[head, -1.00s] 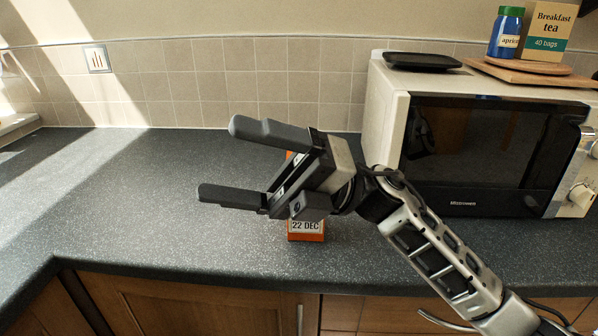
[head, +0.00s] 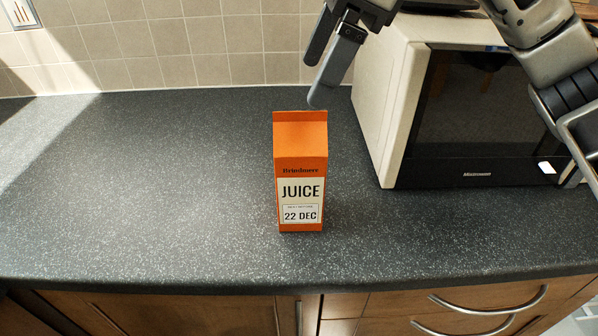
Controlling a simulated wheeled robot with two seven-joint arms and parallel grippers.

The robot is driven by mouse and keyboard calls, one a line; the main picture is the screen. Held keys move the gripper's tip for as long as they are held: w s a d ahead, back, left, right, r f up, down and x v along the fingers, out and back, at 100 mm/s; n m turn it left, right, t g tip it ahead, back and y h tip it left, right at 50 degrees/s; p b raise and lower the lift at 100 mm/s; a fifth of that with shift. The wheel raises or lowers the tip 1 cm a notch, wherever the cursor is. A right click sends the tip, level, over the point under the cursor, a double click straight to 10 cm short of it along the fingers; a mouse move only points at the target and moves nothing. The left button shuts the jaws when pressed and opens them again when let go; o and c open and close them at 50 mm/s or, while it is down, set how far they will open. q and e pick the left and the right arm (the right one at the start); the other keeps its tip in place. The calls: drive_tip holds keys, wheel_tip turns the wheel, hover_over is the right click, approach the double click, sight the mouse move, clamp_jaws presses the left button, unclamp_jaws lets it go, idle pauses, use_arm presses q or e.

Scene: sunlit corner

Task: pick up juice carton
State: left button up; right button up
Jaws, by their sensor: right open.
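An orange juice carton (head: 301,155) stands upright on the dark speckled worktop (head: 150,190), near its front edge. Its front label reads JUICE and 22 DEC. My right gripper (head: 316,78) is above and behind the carton in the picture, with its fingers pointing down and left. It is open and empty, apart from the carton. Its upper part is cut off by the top of the picture. My left gripper is not in view.
A microwave (head: 400,110) stands to the right of the carton, below my right arm. The tiled wall (head: 190,55) runs along the back. The worktop left of the carton is clear. Drawers and cupboards (head: 180,315) lie below the front edge.

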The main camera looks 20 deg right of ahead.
sight(294, 129)
drive_tip(key=x, duration=0.4)
drive_tip(key=shift+a+f, duration=0.15)
drive_tip(key=shift+f, duration=0.2)
drive_tip(key=shift+d+p+x, duration=0.2)
drive_tip(key=shift+p+x, duration=0.05)
drive_tip(key=shift+x, duration=1.1)
drive_tip(key=shift+d+p+x, duration=0.15)
drive_tip(key=shift+p+x, duration=0.05)
drive_tip(key=shift+x, duration=1.1)
drive_tip(key=shift+f, duration=0.1)
drive_tip(key=c, duration=1.8)
clamp_jaws()
